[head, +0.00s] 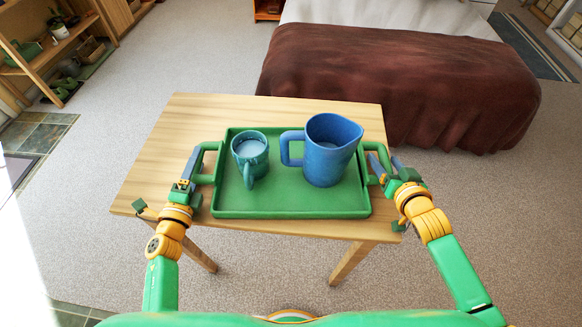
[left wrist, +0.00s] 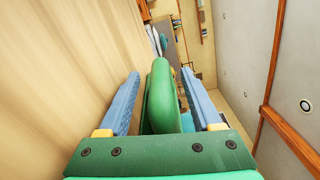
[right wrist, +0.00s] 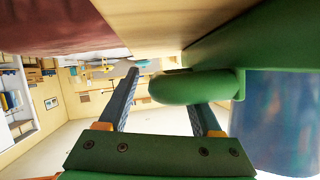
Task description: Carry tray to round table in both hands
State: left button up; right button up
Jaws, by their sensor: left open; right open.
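A green tray (head: 292,200) with a handle at each end lies on a light wooden table. On it stand a teal mug (head: 250,150) on the left and a blue pitcher (head: 333,150) on the right. My left gripper (head: 194,165) is open at the tray's left handle; in the left wrist view the green handle (left wrist: 161,95) lies between the two spread fingers. My right gripper (head: 380,165) is open at the right handle; in the right wrist view the handle (right wrist: 188,87) shows between and beyond the open fingers. No round table is recognisable in view.
The rectangular wooden table (head: 160,130) stands right in front of me. A bed with a brown cover (head: 400,80) is behind it at the right. A wooden shelf (head: 50,50) stands at the far left. Carpeted floor (head: 190,50) is clear between them.

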pick_arm(q)
jog(key=shift+w, duration=0.25)
pick_arm(e)
jog(key=shift+w+f, duration=0.1)
jog(key=shift+w, duration=0.15)
pick_arm(q)
grip_shut()
pick_arm(e)
grip_shut()
dwell(0.8)
